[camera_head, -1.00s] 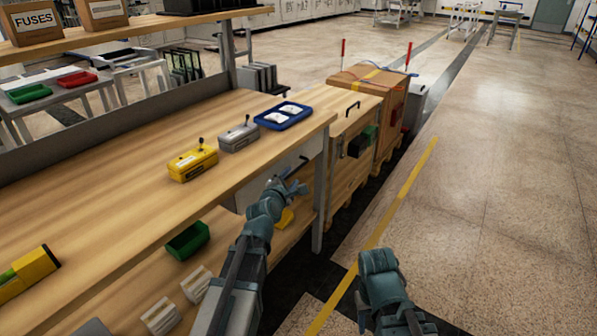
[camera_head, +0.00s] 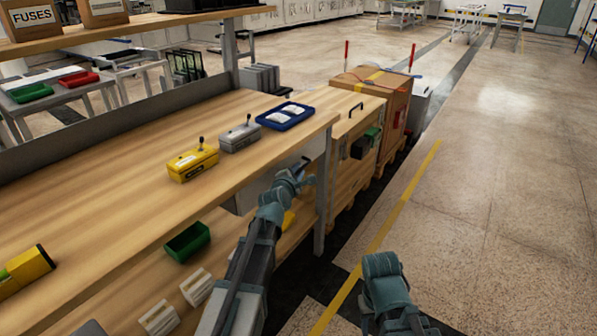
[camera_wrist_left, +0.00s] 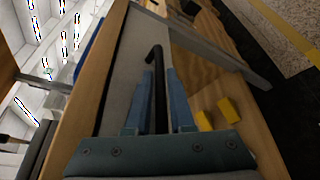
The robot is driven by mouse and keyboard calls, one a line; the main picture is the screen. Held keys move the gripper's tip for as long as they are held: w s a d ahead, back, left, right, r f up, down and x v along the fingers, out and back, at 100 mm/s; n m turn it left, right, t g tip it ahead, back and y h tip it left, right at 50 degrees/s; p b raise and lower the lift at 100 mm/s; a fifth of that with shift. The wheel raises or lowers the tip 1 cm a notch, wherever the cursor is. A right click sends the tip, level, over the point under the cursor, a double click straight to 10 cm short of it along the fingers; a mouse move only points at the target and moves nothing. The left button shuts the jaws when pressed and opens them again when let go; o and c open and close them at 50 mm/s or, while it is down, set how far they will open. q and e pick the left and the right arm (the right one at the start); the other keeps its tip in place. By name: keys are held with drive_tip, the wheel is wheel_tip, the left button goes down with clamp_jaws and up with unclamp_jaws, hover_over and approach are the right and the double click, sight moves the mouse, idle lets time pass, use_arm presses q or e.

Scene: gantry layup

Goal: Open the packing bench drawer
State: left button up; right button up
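The packing bench (camera_head: 120,150) has a wooden top, with a grey drawer (camera_head: 243,197) under its near right end. The drawer's front fills the middle of the left wrist view (camera_wrist_left: 127,65), with a dark bar handle (camera_wrist_left: 157,95) on it. My left gripper (camera_head: 306,181) is at the drawer front; in the left wrist view its two fingers (camera_wrist_left: 160,75) stand on either side of the handle, with gaps visible. Whether either finger touches it is unclear. The drawer looks closed.
On the bench top are a yellow box (camera_head: 193,163), a grey box (camera_head: 239,136) and a blue tray (camera_head: 285,117). A green bin (camera_head: 187,242) is on the lower shelf. Wooden crates (camera_head: 355,150) stand beyond the bench end. The floor to the right is clear.

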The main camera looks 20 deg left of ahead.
use_arm(q)
clamp_jaws()
idle(1.1)
